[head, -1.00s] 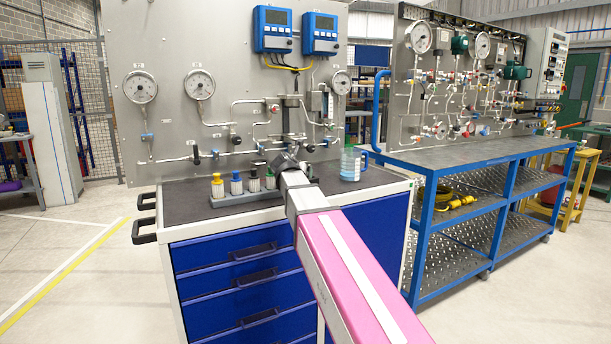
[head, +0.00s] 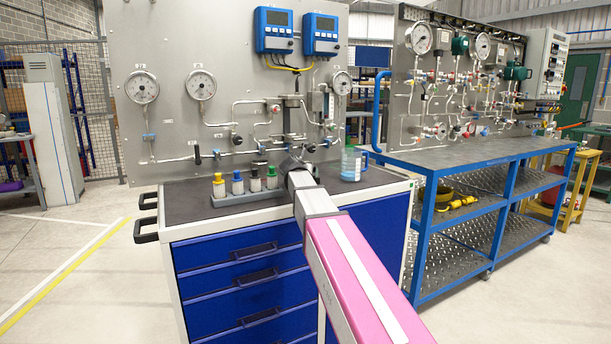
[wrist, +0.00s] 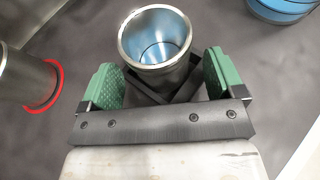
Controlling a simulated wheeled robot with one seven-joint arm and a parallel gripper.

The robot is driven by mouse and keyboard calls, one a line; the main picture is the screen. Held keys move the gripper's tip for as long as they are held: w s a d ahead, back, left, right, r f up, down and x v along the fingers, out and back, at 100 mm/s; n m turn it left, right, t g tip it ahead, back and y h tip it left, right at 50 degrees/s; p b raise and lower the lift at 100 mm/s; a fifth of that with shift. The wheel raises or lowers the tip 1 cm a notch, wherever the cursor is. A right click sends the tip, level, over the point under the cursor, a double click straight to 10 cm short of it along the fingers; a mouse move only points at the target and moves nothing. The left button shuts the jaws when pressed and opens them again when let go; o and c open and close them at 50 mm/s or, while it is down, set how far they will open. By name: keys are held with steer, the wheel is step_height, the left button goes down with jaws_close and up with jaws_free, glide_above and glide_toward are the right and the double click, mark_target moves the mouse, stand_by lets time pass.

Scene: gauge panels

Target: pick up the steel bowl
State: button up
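A round, open-topped steel vessel, which I take for the steel bowl (wrist: 168,73), stands in the upper middle of the wrist view. It has a bright rim, a bluish inside and rather tall walls. My gripper (wrist: 162,80) is open, with one green pad at each side of the vessel. Narrow gaps seem to show between pads and wall. In the head view my gripper (head: 294,163) is small and dark over the workbench top, and I cannot make out the bowl there.
A steel cylinder with a red ring (wrist: 28,78) stands left in the wrist view. A clear jug with blue liquid (head: 351,164) is right of my gripper. A rack (head: 240,200) of colour-capped bottles stands to the left. The gauge panel (head: 240,90) rises close behind.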

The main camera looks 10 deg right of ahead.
steer(key=shift+w+d+f+g, duration=0.2)
steer(key=shift+d+f+g, duration=0.1)
steer(key=shift+f, duration=0.3)
jaws_close()
steer(key=shift+r, duration=0.1)
steer(key=shift+a+r, duration=0.1)
steer(key=shift+r, duration=0.5)
step_height(320, 180, up, 3)
steer(key=shift+f, duration=0.2)
steer(key=a+r, duration=0.7)
steer(key=a, duration=0.4)
steer(key=s+d, duration=0.2)
steer(key=s, duration=0.8)
steer(key=shift+s+d+r, duration=0.2)
